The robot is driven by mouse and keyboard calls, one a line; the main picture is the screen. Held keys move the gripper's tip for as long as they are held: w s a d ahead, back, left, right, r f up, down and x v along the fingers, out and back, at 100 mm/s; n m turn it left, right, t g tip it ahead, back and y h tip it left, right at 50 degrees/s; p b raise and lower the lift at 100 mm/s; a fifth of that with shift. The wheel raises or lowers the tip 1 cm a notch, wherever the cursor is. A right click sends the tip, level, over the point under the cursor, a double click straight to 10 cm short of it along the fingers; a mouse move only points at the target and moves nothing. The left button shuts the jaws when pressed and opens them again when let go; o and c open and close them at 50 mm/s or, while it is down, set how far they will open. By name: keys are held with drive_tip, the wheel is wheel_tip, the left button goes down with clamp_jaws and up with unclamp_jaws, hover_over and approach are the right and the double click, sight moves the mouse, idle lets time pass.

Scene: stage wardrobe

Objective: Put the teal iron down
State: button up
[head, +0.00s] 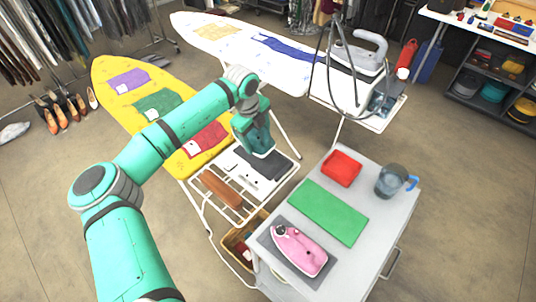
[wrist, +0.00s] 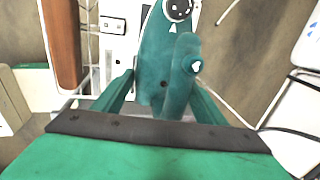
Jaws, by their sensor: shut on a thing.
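My gripper (wrist: 162,98) is shut on the teal iron (wrist: 155,60); its fingers lie on either side of the iron's handle. In the head view the teal iron (head: 256,138) is at the end of my arm, partly hidden by my gripper (head: 247,112). It is over the white wire rest (head: 222,209) at the near end of the yellow ironing board (head: 112,72), beside a dark grey pad (head: 270,168). I cannot tell whether its sole touches anything.
A brown wooden bar (head: 221,190) lies on the rest. To the right, a grey cabinet (head: 372,225) bears a pink iron (head: 299,250), a green cloth (head: 327,212), a red cloth (head: 341,168) and a water jug (head: 391,181). A basket (head: 236,250) stands below.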

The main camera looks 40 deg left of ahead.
sight(264, 136)
drive_tip(key=d+f, duration=0.1)
drive_tip(key=f, duration=0.1)
drive_tip(key=w+d+f, duration=0.1)
drive_tip(key=d+f, duration=0.1)
drive_tip(key=shift+w+d+f, duration=0.15)
drive_tip(key=shift+w+f, duration=0.05)
drive_tip(key=shift+d+f, duration=0.15)
drive_tip(key=shift+f, duration=1.55)
drive_tip(key=o, duration=1.3)
drive_tip(key=shift+f, duration=0.1)
drive_tip(key=shift+c, duration=0.2)
drive_tip(key=r, duration=0.4)
drive_tip(key=s+r, duration=0.1)
drive_tip(key=r, duration=0.3)
drive_tip(key=s+r, duration=0.1)
drive_tip(key=r, duration=0.3)
drive_tip(key=shift+s, duration=0.15)
